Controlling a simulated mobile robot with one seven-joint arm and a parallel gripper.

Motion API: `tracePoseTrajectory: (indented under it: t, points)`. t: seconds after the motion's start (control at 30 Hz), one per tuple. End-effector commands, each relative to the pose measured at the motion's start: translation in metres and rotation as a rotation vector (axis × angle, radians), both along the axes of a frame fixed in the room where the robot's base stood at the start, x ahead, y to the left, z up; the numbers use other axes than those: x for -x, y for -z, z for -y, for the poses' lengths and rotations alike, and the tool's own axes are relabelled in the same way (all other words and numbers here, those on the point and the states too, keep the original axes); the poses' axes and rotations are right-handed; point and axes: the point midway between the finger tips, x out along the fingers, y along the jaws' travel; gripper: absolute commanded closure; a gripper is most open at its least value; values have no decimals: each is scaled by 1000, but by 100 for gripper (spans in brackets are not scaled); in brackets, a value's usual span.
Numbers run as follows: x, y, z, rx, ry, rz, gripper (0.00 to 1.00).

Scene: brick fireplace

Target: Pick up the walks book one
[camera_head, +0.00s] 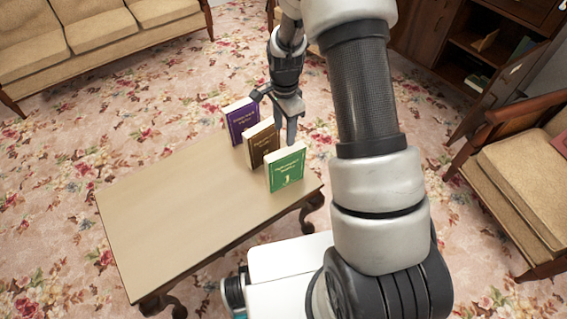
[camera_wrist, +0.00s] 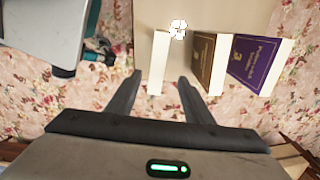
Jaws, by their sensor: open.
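Three books stand upright on a wooden table (camera_head: 170,205): a purple one (camera_head: 241,125), a brown one (camera_head: 262,146) and a green one (camera_head: 286,170). Their cover titles are too small to read surely, so I cannot tell which is the walks book. My gripper (camera_head: 278,113) is open, above and behind the row. In the wrist view, my open fingers (camera_wrist: 160,78) point toward a pale book edge (camera_wrist: 158,60), likely the green book's, which lies between them in the picture; contact does not show. The brown book (camera_wrist: 208,62) and purple book (camera_wrist: 259,64) stand to its right.
The table's left part is bare. A sofa (camera_head: 95,35) stands at the back left, an armchair (camera_head: 520,190) at the right, and a dark cabinet (camera_head: 440,35) at the back right. Flowered carpet (camera_head: 60,215) surrounds the table.

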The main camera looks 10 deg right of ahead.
Motion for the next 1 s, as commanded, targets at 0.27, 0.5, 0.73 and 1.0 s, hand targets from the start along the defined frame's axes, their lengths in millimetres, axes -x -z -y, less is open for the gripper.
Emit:
tracePoseTrajectory:
  t: [0.27, 0.5, 0.73, 1.0]
  points:
    - [1, 55, 0, -1, 10, -9, 53]
    - [2, 104, 0, -1, 8, -8, 53]
    - [1, 125, 0, 0, 9, -4, 53]
    - [4, 150, 2, -1, 8, -8, 53]
